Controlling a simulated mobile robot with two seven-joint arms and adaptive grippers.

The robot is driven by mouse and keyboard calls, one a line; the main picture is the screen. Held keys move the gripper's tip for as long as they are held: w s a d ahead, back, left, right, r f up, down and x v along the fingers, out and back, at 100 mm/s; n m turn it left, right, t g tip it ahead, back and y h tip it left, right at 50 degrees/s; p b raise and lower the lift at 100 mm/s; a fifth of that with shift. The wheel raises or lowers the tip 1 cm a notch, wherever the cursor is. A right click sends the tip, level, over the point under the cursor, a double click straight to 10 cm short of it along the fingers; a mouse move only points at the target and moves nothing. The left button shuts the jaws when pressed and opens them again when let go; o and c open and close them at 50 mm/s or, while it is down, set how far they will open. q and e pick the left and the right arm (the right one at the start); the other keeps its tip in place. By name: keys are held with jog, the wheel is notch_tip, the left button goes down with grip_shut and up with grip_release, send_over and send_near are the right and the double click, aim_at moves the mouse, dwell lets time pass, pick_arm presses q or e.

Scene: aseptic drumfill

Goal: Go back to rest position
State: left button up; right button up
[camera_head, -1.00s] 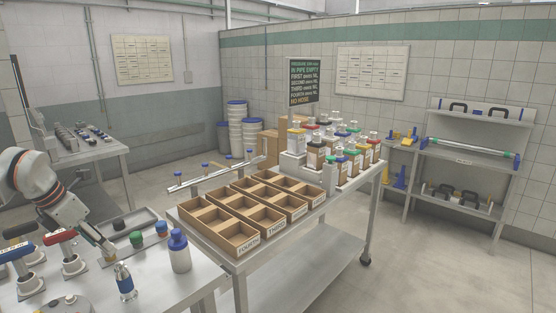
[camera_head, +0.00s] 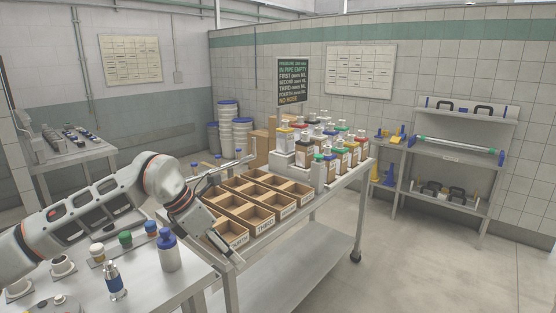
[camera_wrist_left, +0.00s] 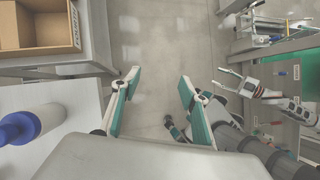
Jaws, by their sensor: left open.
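My left gripper (camera_head: 225,240) is at the front corner of the cart with the wooden bins, and its arm reaches across the front table from the left. In the left wrist view the two fingers (camera_wrist_left: 158,90) are spread apart with only floor between them, so it is open and empty. It appears apart from the bins and the bottle. The head view does not show my right gripper.
Wooden bins (camera_head: 262,219) and several capped bottles (camera_head: 340,150) fill the cart. Floor (camera_head: 420,265) at the right is clear.

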pick_arm(q)
jog(key=s+d+f+n+h, duration=0.6)
jog(key=s+d+n+h, duration=0.25)
jog(key=s+h, duration=0.2)
jog(key=s+a+f+n+t+y, duration=0.1)
jog(key=a+f+n+t+y, duration=0.5)
jog(key=a+f+n+t, duration=1.1)
jog(key=s+a+f+n+g+y, duration=0.85)
jog(key=s+a+f+n, duration=0.35)
jog(key=s+f, duration=0.3)
jog(key=d+r+n+h, duration=0.1)
jog(key=d+n, duration=0.4)
jog(key=d, duration=0.6)
jog(key=shift+s+d+r, duration=0.4)
jog(key=shift+s+r, duration=0.05)
jog(key=shift+r, duration=0.05)
